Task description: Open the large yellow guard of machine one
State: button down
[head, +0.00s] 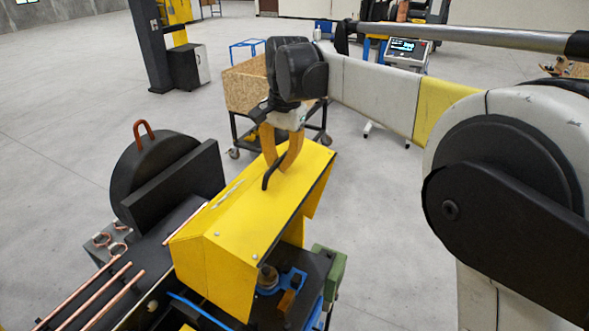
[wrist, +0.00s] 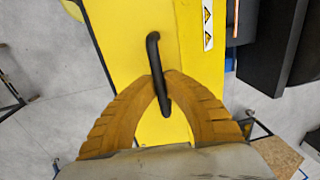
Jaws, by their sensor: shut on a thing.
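The large yellow guard (head: 225,235) sits over the machine in the lower middle of the head view. It also fills the upper middle of the wrist view (wrist: 112,35). A black bar handle (head: 268,177) stands on its top face, and it shows in the wrist view (wrist: 153,55). My gripper (head: 279,166) is at the handle, with its orange fingers on either side of it. In the wrist view my gripper's fingertips (wrist: 160,80) meet around the handle's lower part, shut on it. The guard appears lowered over the machine.
Copper tubes (head: 88,298) lie on the machine's bed at left, beside a black round part (head: 160,165) with a copper bend. A wooden crate (head: 245,88) on a cart stands behind the guard. A screen panel (head: 403,48) is at the back. Open floor lies left and right.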

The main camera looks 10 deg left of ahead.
jog(key=shift+w+a+r, duration=0.2)
jog(key=shift+a+r, duration=0.1)
jog(key=shift+a, duration=0.2)
jog(key=c, duration=1.5)
grip_release()
jog(key=shift+o, duration=0.2)
notch_tip(320, 180, up, 12)
jog(key=d, duration=0.1)
jog(key=shift+s+d, duration=0.15)
jog(key=shift+s, duration=0.1)
